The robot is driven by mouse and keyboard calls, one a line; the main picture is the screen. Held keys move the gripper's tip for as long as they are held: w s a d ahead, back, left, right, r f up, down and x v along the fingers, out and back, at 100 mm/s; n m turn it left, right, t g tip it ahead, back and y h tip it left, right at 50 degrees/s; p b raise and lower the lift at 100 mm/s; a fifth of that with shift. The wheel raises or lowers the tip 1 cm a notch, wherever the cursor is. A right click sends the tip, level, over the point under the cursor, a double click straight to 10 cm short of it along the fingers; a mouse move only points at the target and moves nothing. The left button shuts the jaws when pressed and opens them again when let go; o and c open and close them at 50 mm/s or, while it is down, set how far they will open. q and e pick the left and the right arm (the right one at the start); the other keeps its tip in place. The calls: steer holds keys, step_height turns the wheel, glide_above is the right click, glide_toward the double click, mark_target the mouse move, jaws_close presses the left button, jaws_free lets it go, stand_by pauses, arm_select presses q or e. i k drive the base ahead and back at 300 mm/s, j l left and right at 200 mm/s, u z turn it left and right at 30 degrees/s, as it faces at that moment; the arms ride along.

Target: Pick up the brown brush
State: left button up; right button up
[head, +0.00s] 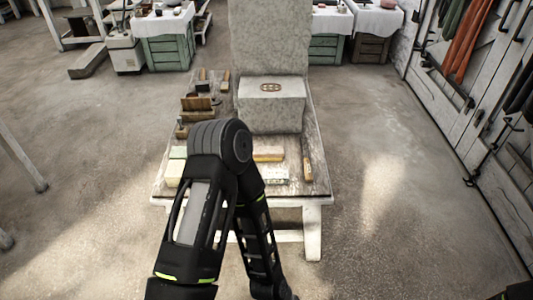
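On the low whitish wooden table (313,201) lie several small brush-like or block-like pieces; they are too small to tell for certain which is the brown brush. A dark brown piece (197,103) lies at the left side. An orange-brown and pale piece (268,153) lies near the front, right of my arm. A narrow tan piece (307,168) lies near the right front corner. My bent black arm stands in front of the table and hides part of its top. Neither gripper shows.
A grey stone block (272,106) with a small ring-like mark stands on the table before a taller stone slab (270,38). Cloth-covered green crates (168,50) stand at the back. White doors with hanging cloths line the right. Floor on both sides is open.

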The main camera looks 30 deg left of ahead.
mark_target(261, 153)
steer(key=u, duration=1.15)
steer(key=i+j+u, duration=0.2)
steer(key=i, duration=0.2)
steer(key=i+u, duration=0.2)
steer(key=i, duration=0.25)
